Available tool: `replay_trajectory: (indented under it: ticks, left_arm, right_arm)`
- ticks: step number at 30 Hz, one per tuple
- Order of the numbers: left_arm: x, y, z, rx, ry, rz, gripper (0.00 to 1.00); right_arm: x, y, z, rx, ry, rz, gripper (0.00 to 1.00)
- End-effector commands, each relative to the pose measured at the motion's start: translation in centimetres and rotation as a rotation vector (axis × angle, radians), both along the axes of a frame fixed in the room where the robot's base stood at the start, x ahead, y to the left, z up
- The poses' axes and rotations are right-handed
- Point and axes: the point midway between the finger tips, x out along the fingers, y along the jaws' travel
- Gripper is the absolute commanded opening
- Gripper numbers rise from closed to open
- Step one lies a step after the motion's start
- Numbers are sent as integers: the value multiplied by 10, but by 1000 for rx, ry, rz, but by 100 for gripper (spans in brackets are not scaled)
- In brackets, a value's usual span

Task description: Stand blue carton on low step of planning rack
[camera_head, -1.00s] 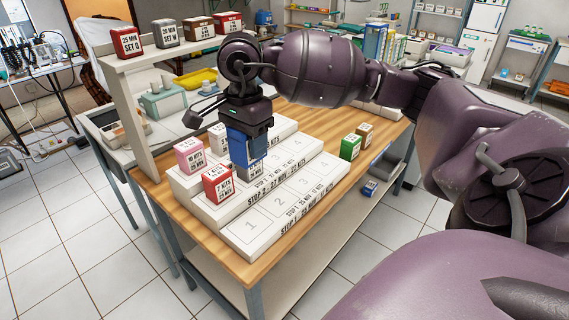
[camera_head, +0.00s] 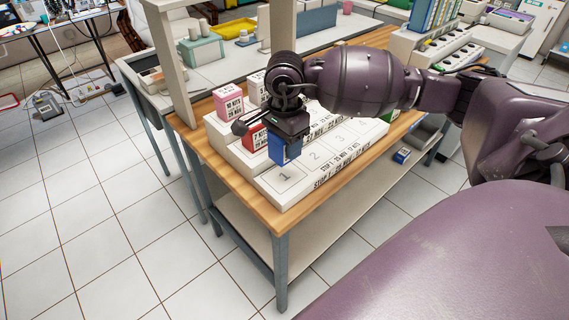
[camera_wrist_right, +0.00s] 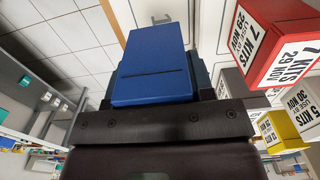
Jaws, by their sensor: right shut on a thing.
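My right gripper (camera_head: 285,138) points down and is shut on the blue carton (camera_head: 284,153). The carton is upright over the near-left end of the planning rack's low step (camera_head: 312,170), by the slot marked 1. I cannot tell whether its base touches the step. My left gripper is not in view.
A pink carton (camera_head: 236,104) stands on the rack's upper step. A green carton (camera_head: 393,108) is partly hidden behind my arm at the right. Slots 2 and 3 of the low step look empty. A small blue box (camera_head: 402,155) lies below the tabletop.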

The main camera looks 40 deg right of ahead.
Motion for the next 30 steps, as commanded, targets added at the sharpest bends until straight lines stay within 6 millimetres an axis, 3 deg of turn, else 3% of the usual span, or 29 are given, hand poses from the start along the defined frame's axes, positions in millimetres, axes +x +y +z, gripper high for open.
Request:
replay_trajectory:
  ticks: [10,18,30]
  left_arm:
    - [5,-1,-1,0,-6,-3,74]
    - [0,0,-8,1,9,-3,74]
    - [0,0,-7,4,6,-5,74]
  right_arm:
    - [0,0,-25,1,1,0,24]
    - [0,0,-66,2,3,0,24]
    - [0,0,-72,-1,-1,1,24]
